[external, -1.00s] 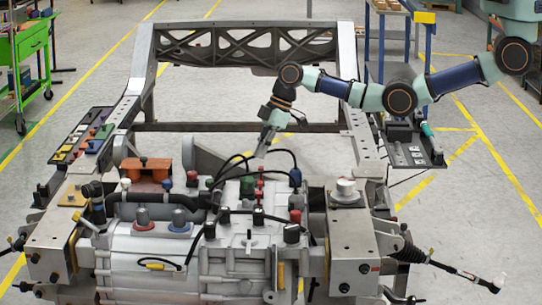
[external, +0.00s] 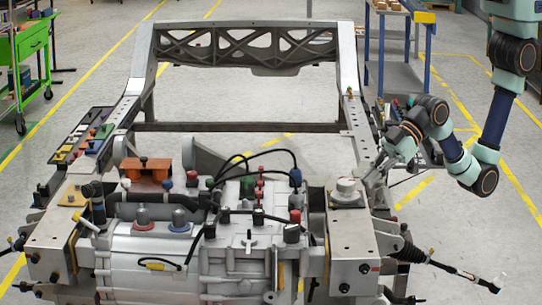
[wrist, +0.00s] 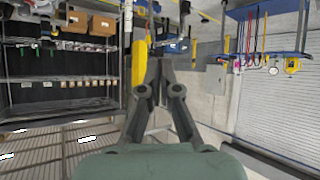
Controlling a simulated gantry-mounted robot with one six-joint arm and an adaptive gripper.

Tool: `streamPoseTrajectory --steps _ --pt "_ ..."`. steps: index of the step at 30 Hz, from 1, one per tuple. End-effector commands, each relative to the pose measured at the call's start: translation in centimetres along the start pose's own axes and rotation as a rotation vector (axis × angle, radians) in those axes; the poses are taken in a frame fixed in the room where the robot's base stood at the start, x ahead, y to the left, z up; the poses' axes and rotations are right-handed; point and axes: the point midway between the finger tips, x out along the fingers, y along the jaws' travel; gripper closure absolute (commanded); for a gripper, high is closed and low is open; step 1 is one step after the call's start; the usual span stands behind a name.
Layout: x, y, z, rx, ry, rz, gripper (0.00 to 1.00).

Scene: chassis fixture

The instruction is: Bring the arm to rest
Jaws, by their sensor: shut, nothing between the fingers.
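My gripper (external: 374,178) is at the right side of the chassis fixture (external: 346,75). Its dark fingers point down and left in the external view, close to the metal block with the white round cap (external: 345,190). I cannot tell whether they touch anything there. In the wrist view my gripper (wrist: 160,65) has its fingers drawn together, with nothing seen between them. My arm is folded at the right of the external view, its elbow low and its wrist bent back.
The silver drive unit (external: 165,260) with cables and coloured caps fills the front of the fixture. A parts tray (external: 75,145) is on the left rail. A green cart (external: 32,50) stands far left. The frame's middle is open. The wrist view shows shelving (wrist: 60,80) and a shutter (wrist: 275,95).

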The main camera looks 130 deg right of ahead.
Motion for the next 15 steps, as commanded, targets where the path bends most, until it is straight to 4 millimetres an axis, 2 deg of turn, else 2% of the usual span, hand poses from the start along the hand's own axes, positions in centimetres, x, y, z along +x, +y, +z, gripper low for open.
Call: streamPoseTrajectory --steps 1,5,6,7,11,15 --pt "-2.1 -2.1 0.1 0.002 0.034 -0.022 1.00" --pt "-7.8 -6.0 0.3 0.032 0.124 -0.076 1.00" --pt "-9.4 -6.0 -1.6 0.040 0.133 -0.077 1.00" --pt "-10.0 -5.7 -3.0 0.040 0.131 -0.073 1.00" --pt "-12.4 -5.2 -6.7 0.041 0.130 -0.071 1.00" --pt "-15.5 -4.8 -11.4 0.043 0.129 -0.069 1.00"
